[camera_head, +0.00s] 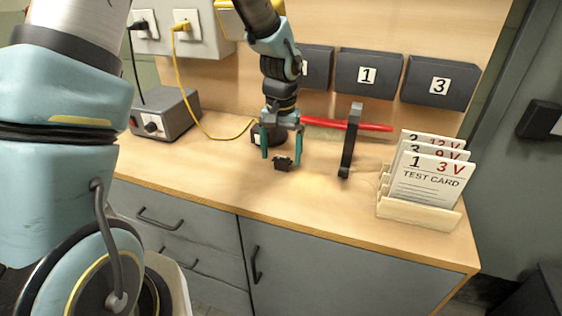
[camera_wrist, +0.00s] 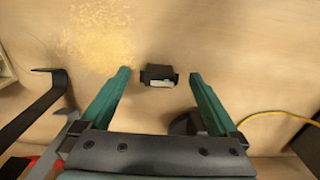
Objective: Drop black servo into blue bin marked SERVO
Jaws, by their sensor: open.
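A small black servo (camera_head: 283,162) with a pale label lies on the wooden bench top. In the wrist view the servo (camera_wrist: 159,75) sits between and just beyond the tips of the two green fingers. My gripper (camera_head: 282,157) is open above the bench, with its fingers pointing down on either side of the servo. In the wrist view my gripper (camera_wrist: 160,74) holds nothing, and bench surface shows between the servo and each finger. I cannot tell the exact height of the fingertips. No blue bin marked SERVO shows in either view.
A dark upright bracket with a red bar (camera_head: 350,142) stands right of my gripper. Test cards (camera_head: 432,178) stand in a wooden holder further right. A grey power box (camera_head: 165,115) with a yellow cable sits left. Dark numbered bins (camera_head: 368,73) hang behind. The front bench is clear.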

